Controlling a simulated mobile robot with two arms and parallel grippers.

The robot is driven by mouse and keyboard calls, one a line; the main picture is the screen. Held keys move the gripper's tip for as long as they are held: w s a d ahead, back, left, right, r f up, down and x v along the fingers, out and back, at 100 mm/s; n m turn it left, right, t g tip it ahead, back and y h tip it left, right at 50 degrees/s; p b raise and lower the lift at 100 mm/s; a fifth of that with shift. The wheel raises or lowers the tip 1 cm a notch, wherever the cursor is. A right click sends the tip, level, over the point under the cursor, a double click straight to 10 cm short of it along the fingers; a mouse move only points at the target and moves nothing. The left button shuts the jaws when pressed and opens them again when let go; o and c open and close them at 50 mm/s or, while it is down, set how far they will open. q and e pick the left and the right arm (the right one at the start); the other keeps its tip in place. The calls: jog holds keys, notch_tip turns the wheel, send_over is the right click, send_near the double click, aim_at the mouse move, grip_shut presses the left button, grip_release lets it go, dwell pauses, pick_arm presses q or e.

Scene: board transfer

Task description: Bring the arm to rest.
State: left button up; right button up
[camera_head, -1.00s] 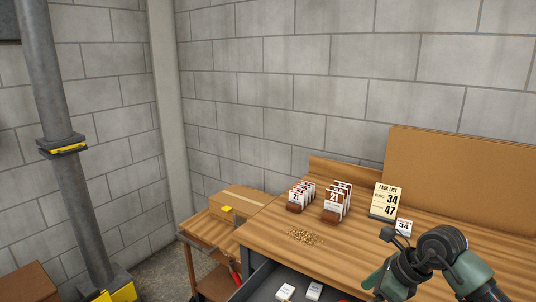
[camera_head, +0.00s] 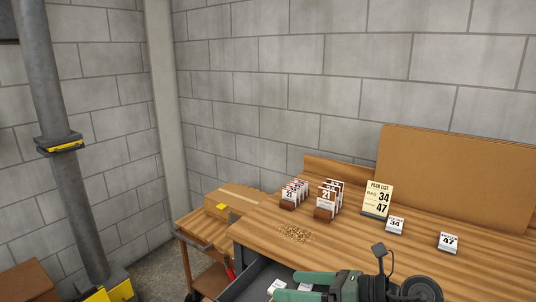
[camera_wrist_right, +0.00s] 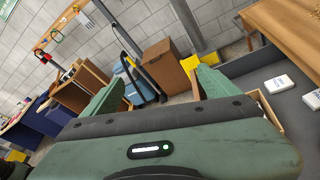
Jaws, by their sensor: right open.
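My right gripper (camera_head: 286,286) is low in the head view, over the open drawer (camera_head: 255,280) at the bench front. Its green fingers are apart and point left, with nothing between them. In the right wrist view the two fingers (camera_wrist_right: 158,88) are spread wide and empty. My left gripper is not in view.
The wooden bench (camera_head: 350,248) holds racks of cards (camera_head: 325,205), a pick list (camera_head: 378,199), a 34 box (camera_head: 395,225), a 47 box (camera_head: 448,241) and loose brown bits (camera_head: 296,233). White boxes (camera_wrist_right: 278,84) lie in the drawer. A cart (camera_head: 205,232) stands left.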

notch_tip(320, 180, up, 9)
jog(key=d+m+t+y, duration=0.1)
jog(key=m+t+y, duration=0.1)
jog(key=m+t, duration=0.9)
jog(key=d+f+m+t+h, duration=0.2)
jog(key=d+m+t+h, duration=0.2)
jog(key=d+m+h, duration=0.75)
jog(key=s+d+f+m+g+h, duration=0.2)
jog(key=f+m+g+h, duration=0.1)
jog(key=f+m, duration=0.45)
jog(key=s+d+f+m+g+h, duration=0.2)
jog(key=d+f+m+g+h, duration=0.1)
jog(key=f+m, duration=0.45)
jog(key=s+a+f+m+g+y, duration=0.1)
jog(key=s+a+f+m+g, duration=0.15)
jog(key=s+f+g, duration=0.7)
jog(key=s+a+f+m+g+y, duration=0.1)
jog(key=s+f+m+g, duration=0.15)
jog(key=s+f, duration=0.8)
jog(key=s+f+b, duration=0.2)
jog(key=s+f, duration=0.1)
jog(key=f, duration=1)
jog(key=s+f+b, duration=0.2)
jog(key=f, duration=1.2)
jog(key=s+d+f+g+b, duration=0.1)
jog(key=s+d+f+b, duration=0.1)
jog(key=s+f, duration=1.4)
jog(key=shift+s+d+f+g, duration=0.25)
jog(key=shift+d+f+g, duration=0.05)
jog(key=shift+d+f, duration=0.3)
